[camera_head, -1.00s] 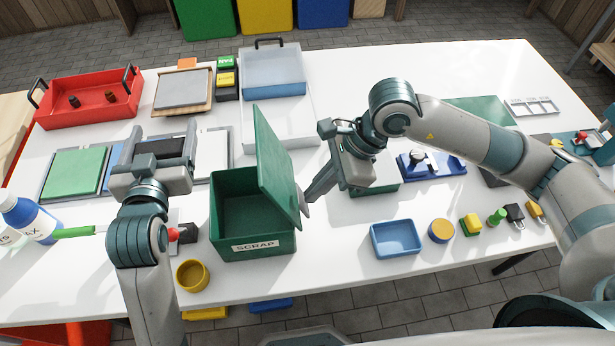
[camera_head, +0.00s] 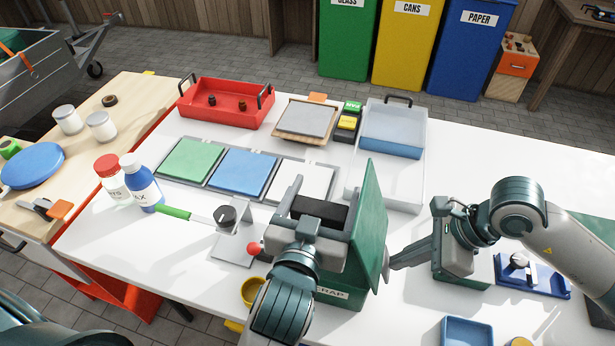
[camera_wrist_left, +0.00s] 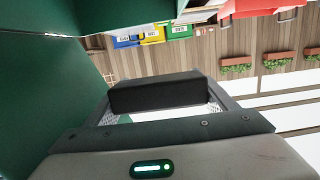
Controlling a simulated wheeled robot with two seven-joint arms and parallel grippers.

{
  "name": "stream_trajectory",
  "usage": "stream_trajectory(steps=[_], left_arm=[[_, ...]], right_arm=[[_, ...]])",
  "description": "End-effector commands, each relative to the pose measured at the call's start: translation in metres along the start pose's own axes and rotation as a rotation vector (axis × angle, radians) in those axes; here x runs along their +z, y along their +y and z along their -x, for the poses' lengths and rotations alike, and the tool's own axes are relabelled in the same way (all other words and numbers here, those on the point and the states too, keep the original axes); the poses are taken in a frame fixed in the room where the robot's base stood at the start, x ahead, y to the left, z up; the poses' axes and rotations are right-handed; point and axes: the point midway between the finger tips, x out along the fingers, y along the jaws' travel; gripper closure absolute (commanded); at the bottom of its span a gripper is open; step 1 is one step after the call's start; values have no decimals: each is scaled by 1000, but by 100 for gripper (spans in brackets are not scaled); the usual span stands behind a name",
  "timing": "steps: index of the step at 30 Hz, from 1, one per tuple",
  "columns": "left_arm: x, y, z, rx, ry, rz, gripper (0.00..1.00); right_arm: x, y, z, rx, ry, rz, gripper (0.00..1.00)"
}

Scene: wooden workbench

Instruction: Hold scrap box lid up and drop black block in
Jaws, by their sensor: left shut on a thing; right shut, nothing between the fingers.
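The green scrap box (camera_head: 351,299) stands on the white bench, mostly hidden behind my left arm. Its hinged green lid (camera_head: 370,230) is raised and near upright at the box's right side. The lid also fills the left of the left wrist view (camera_wrist_left: 40,95). My left gripper (camera_head: 321,206) is shut on the black block (camera_head: 318,213) and holds it above the box, left of the lid. The block shows between the fingers in the left wrist view (camera_wrist_left: 155,92). My right gripper (camera_head: 389,267) is shut and empty, its tips at the lid's right face, seemingly touching it.
A yellow round container (camera_head: 252,291) sits left of the box. A stand with a black knob (camera_head: 226,216) and green-handled tool (camera_head: 174,212) lie further left. Coloured tiles (camera_head: 243,171) and a clear bin (camera_head: 390,130) lie behind. A blue tray (camera_head: 467,331) is at front right.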

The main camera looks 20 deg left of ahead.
Motion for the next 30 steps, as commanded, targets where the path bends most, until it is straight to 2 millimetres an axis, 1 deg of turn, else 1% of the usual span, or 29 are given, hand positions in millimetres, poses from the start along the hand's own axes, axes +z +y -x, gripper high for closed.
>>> stream_trajectory(steps=[1, 4, 17, 23, 30], left_arm=[[-1, 4, 3, 2, 2, 2, 47], [-1, 6, 6, 0, 3, 3, 47], [0, 7, 6, 0, 3, 3, 47], [9, 6, 4, -2, 1, 0, 47], [28, 7, 2, 0, 0, 0, 47]], right_arm=[[1, 0, 0, 0, -2, 1, 100], [1, 0, 0, 0, -3, 1, 100], [1, 0, 0, 0, -3, 1, 100], [1, 0, 0, 0, -3, 1, 100], [1, 0, 0, 0, -3, 1, 100]])
